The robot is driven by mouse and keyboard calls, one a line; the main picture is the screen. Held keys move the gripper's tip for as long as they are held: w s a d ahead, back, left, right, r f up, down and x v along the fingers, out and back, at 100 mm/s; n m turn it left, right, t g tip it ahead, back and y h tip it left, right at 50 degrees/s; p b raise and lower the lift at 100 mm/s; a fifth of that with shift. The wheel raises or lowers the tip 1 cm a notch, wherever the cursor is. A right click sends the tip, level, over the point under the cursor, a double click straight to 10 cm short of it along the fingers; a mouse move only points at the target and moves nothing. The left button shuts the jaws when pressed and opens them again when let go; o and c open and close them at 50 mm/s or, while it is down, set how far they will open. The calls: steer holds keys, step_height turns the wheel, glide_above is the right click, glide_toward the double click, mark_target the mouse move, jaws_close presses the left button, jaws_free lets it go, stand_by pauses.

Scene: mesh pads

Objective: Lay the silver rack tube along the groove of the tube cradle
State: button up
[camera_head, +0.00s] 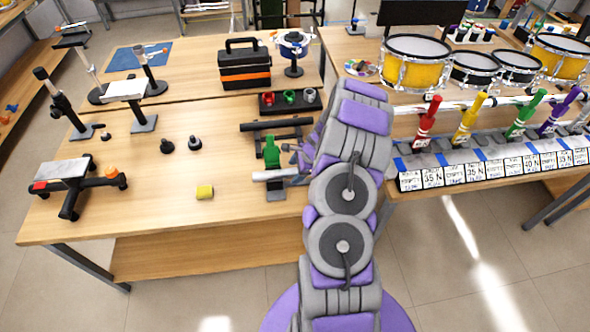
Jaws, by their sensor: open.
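The silver rack tube (268,175) is a short pale cylinder lying roughly left to right near the front of the wooden table. Its right end runs toward my gripper (291,157). My gripper is open, just behind and above that end; I cannot tell whether it touches the tube. A green upright piece (271,152) stands directly behind the tube, with a grey foot (276,195) in front. These may be parts of the tube cradle, but the groove cannot be made out, nor whether the tube rests in it. My arm hides the area to the right.
Behind is a dark frame with a black bar (276,125), then a black tray (288,101) with coloured pieces. A rack with labelled slots (480,172) stands right.

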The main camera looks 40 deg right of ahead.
steer(key=shift+s+a+r, duration=0.1)
steer(key=shift+a+r, duration=0.1)
steer(key=shift+r, duration=0.25)
steer(key=p+v, duration=0.3)
steer(key=v, duration=1.3)
steer(key=shift+d+r, duration=0.2)
steer(key=shift+d, duration=0.2)
